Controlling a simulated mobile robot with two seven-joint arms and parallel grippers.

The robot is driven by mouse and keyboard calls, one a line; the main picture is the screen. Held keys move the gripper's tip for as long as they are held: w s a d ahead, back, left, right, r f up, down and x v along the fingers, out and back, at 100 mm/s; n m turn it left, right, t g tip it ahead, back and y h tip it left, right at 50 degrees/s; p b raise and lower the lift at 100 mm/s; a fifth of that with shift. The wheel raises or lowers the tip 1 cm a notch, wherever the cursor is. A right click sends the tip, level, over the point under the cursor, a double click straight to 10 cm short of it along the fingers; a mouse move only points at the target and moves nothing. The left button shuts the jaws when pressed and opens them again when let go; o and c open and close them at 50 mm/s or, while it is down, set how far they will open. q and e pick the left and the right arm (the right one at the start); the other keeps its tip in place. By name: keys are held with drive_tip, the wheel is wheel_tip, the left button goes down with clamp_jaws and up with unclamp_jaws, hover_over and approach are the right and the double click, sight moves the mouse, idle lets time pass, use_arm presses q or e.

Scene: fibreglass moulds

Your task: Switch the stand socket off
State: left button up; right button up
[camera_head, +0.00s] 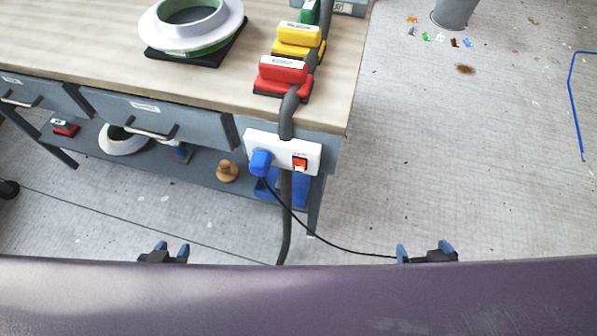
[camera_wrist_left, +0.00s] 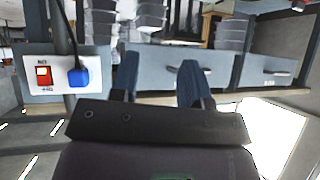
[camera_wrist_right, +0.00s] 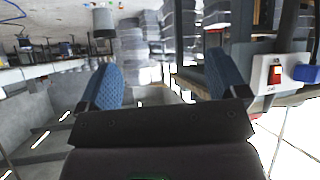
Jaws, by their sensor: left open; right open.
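The stand socket (camera_head: 283,152) is a white plate on the end of the workbench. It carries a blue plug (camera_head: 260,162) on its left and a red-orange rocker switch (camera_head: 300,163) on its right. The socket also shows in the left wrist view (camera_wrist_left: 55,88) and the right wrist view (camera_wrist_right: 262,76). My left gripper (camera_head: 171,253) is open and empty, below and left of the socket. My right gripper (camera_head: 427,253) is open and empty, below and right of it. Neither gripper touches the socket.
The workbench (camera_head: 100,40) holds red (camera_head: 283,78) and yellow (camera_head: 298,42) blocks and a white ring mould (camera_head: 190,25). A grey hose (camera_head: 287,115) runs down past the socket. A black cord (camera_head: 330,244) trails from the plug toward my right gripper. Floor to the right is mostly clear.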

use_arm(q)
drive_tip(key=shift+w+d+r, duration=0.15)
drive_tip(key=shift+w+r, duration=0.15)
drive_tip(key=shift+w, duration=0.5)
use_arm(e)
drive_tip(key=shift+w+a+r, duration=0.1)
drive_tip(key=shift+w+r, duration=0.2)
drive_tip(key=shift+w, duration=0.45)
use_arm(q)
drive_tip(key=shift+s, duration=0.1)
use_arm(e)
drive_tip(key=shift+s, duration=0.1)
